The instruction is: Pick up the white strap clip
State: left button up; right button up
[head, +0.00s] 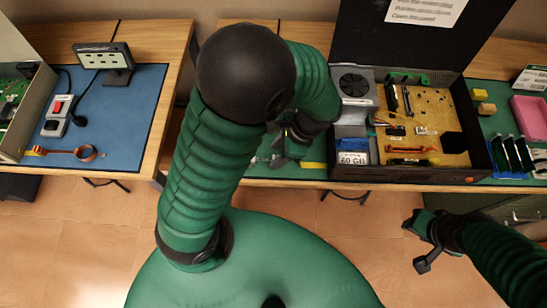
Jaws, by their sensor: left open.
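I cannot make out the white strap clip for certain; small pale pieces (421,130) lie in the open black case (480,150), too small to name. My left gripper (284,150) is open over the green mat (312,152) on the middle table, just left of the case. My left arm hides part of that table, and anything under the gripper is hard to see. My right gripper (422,241) is open and empty over the floor in front of the table, at the lower right.
The case holds a fan unit (355,85), a yellow board and a blue box (355,151). A pink tray (530,117) and yellow blocks (479,94) lie to its right. The left table has a blue mat (135,115), a small display (104,57) and a power strip (57,115).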

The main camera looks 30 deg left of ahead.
pick_arm(q)
jog(key=shift+x, duration=0.9)
jog(key=shift+s+d+f, duration=0.1)
jog(key=shift+d+f, duration=0.15)
jog(key=shift+d, duration=0.3)
jog(key=shift+a, duration=0.45)
jog(key=c, duration=0.8)
grip_shut()
jog(key=shift+d, duration=0.1)
jog(key=shift+d, duration=0.1)
